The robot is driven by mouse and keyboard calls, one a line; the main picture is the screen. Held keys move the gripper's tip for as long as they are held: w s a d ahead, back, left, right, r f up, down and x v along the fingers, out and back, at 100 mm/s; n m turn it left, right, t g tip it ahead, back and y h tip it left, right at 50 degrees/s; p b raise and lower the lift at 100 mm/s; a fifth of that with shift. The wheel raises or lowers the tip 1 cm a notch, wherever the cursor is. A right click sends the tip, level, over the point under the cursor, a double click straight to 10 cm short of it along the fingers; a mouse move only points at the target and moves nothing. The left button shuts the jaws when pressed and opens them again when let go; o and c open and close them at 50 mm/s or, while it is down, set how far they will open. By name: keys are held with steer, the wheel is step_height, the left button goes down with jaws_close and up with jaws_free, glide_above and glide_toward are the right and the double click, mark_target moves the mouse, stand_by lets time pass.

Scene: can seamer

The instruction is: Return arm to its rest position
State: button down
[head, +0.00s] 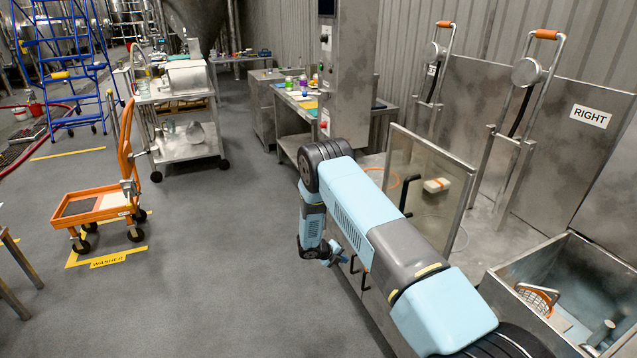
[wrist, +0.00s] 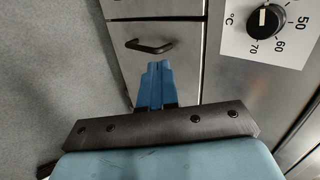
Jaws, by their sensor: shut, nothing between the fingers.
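My arm reaches forward from the lower right of the head view and bends down in front of the steel machine. My gripper (head: 334,252) hangs low beside the machine's front, small and partly hidden by my own arm in that view. In the wrist view my gripper (wrist: 157,72) shows its two blue fingers pressed together with nothing between them. The fingers point at a steel cabinet front (wrist: 185,55) with a black handle (wrist: 150,47). I cannot tell how far the fingertips are from that front.
A temperature dial (wrist: 266,21) is at the right in the wrist view. A clear panel (head: 428,178) and a steel basin (head: 570,270) lie along my arm's right side. An orange cart (head: 100,207) and a steel trolley (head: 185,148) stand left. The grey floor between is clear.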

steer(key=s+d+r+m+g+y, duration=0.15)
steer(key=r+m, duration=0.65)
steer(key=r, duration=1)
steer(key=s+d+r+m, duration=0.25)
steer(key=r+m, duration=0.45)
steer(key=r, duration=1.2)
steer(key=s+d+r+m+y, duration=0.35)
steer(key=s+r+m, duration=0.9)
steer(key=r, duration=0.55)
steer(key=s+r+m+t+y, duration=0.1)
steer(key=s+r+m, duration=0.2)
steer(key=s, duration=0.7)
steer(key=s+a+r+m+t+y, duration=0.1)
steer(key=s+r+m, duration=0.2)
steer(key=s, duration=0.7)
steer(key=s+a+r+m+t+y, duration=0.1)
steer(key=s+r+m, duration=0.2)
steer(key=s+m, duration=0.4)
steer(key=s, duration=0.3)
steer(key=shift+s+r+y, duration=0.2)
steer(key=shift+r+y, duration=0.1)
steer(key=shift+r, duration=0.05)
steer(key=shift+s+a+t, duration=0.1)
steer(key=shift+t, duration=0.15)
